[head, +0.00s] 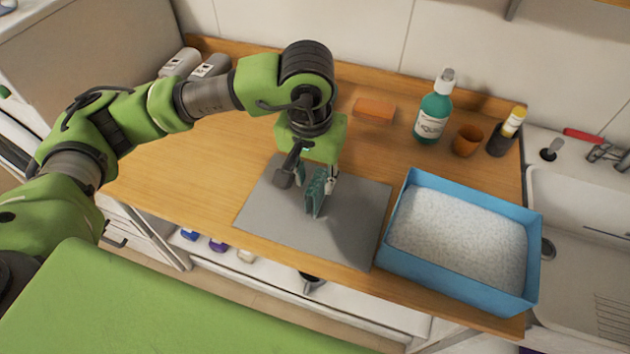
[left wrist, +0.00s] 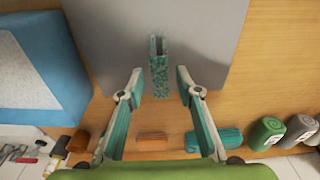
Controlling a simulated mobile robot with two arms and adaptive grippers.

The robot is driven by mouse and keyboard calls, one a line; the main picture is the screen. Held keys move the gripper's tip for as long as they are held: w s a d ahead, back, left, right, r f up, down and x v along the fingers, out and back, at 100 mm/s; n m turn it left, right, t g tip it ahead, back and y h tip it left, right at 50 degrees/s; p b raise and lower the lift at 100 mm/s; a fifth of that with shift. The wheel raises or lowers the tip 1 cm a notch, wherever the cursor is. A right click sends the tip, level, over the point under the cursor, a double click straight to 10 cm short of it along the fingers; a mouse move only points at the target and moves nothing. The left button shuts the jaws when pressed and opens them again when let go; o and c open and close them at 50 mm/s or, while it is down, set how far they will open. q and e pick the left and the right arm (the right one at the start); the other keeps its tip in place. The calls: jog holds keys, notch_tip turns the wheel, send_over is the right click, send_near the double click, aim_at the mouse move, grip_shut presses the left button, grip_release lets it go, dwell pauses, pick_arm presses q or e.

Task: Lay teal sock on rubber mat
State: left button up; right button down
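The grey rubber mat (head: 357,222) lies flat on the wooden cart top; it fills the upper middle of the left wrist view (left wrist: 215,30). The teal sock (head: 313,197) is at the mat, standing narrow and folded below my left gripper (head: 318,183). In the left wrist view the sock (left wrist: 160,72) sits between the two fingertips of the left gripper (left wrist: 159,88), with a visible gap on each side. The fingers are open and do not appear to touch it. Whether the sock's lower edge rests on the mat is hard to tell. My right gripper is out of view.
A blue box of white granules (head: 393,228) stands close to the mat's right edge. Behind are an orange block (head: 375,109), a teal bottle (head: 432,118), an orange cup (head: 466,141) and a dark cup (head: 499,143). The wood left of the mat is clear.

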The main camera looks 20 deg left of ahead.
pick_arm(q)
notch_tip(320, 180, up, 10)
jog(key=s+b, duration=0.1)
jog(key=shift+s+b, duration=0.2)
jog(key=shift+b, duration=0.1)
